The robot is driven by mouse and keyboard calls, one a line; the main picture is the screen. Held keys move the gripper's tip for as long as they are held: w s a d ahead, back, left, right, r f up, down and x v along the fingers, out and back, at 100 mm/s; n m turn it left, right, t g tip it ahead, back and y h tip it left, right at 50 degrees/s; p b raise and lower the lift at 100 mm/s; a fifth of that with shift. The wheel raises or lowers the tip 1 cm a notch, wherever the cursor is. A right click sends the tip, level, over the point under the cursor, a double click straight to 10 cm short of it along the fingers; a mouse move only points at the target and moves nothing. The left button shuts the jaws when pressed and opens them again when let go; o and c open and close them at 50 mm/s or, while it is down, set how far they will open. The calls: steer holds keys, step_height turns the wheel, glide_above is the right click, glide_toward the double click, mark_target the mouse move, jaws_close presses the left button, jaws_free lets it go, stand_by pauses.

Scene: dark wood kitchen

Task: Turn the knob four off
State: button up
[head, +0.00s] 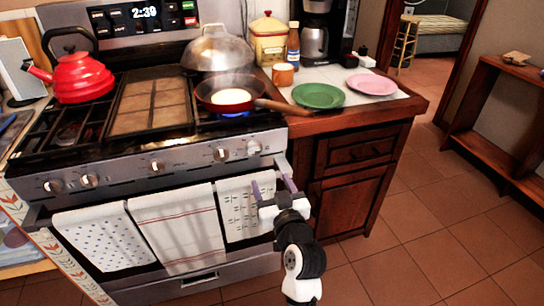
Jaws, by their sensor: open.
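Several silver knobs line the stove's front panel. The fourth knob from the left (221,153) and the rightmost knob (253,147) sit near the panel's right end. I cannot read their labels or exact positions. A blue flame (232,115) burns under the red frying pan (232,97) on the right burner, which holds something pale. My gripper (272,186) is open and empty, below and to the right of these knobs, in front of the oven handle's right end. It appears apart from the knobs, though depth is hard to judge.
The oven handle carries several towels (178,225) below the panel. The pan's wooden handle (285,106) sticks out right over the counter. A red kettle (82,78) stands at left. Green (318,96) and pink (371,84) plates lie on the counter. Floor at right is clear.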

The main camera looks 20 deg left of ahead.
mark_target(256, 151)
steer(key=p+x, duration=0.3)
steer(key=x, duration=1)
steer(key=shift+w+a, duration=0.1)
steer(key=shift+a, duration=0.15)
steer(key=c, duration=0.9)
steer(key=shift+c, duration=0.2)
